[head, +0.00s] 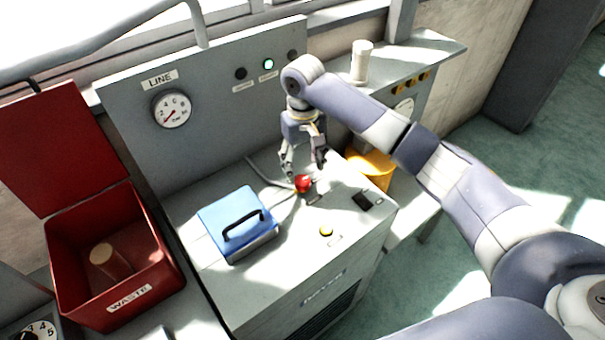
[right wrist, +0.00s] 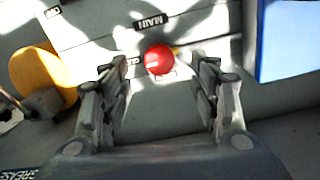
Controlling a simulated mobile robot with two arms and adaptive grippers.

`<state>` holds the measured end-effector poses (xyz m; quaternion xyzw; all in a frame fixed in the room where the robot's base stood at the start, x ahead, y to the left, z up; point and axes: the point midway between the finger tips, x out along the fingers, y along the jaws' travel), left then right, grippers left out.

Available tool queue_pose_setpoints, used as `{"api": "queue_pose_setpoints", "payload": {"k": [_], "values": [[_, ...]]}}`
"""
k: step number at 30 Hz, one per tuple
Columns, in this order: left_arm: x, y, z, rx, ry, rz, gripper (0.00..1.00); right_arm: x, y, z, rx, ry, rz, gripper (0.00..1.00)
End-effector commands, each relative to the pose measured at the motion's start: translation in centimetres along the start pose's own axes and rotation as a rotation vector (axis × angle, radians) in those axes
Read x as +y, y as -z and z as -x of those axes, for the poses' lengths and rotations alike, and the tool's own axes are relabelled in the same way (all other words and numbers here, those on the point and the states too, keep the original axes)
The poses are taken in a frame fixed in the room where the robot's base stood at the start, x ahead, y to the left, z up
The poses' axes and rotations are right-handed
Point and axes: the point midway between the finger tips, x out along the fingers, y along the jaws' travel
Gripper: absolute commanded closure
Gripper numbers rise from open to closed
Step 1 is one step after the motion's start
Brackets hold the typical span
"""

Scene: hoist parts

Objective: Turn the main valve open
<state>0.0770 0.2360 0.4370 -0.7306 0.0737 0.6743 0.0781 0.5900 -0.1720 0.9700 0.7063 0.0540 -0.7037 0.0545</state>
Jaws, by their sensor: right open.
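A red round knob (head: 304,184) stands on the top of the grey machine cabinet, at the end of a grey cable or pipe. Whether a finger touches the knob cannot be told. A small label beside the knob is partly hidden by a finger. My left gripper is not in view.
A blue box with a black handle (head: 230,219) sits left of the knob. The upright panel with a LINE gauge (head: 171,109) stands behind. A yellow container (head: 372,166) is at the right.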

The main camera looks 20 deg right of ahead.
Motion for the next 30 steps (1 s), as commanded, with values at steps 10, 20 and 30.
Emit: {"api": "queue_pose_setpoints", "payload": {"k": [10, 20, 30], "values": [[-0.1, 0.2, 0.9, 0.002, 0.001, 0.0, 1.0, 0.1, 0.0, -5.2, -0.001, 0.0, -0.002, 0.44], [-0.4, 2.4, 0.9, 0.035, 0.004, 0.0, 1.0, 0.1, 0.0, -6.0, 0.0, -0.001, 0.0, 0.44], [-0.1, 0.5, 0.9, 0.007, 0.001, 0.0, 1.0, 0.1, 0.0, -6.0, 0.0, 0.0, -0.001, 0.88]]}}
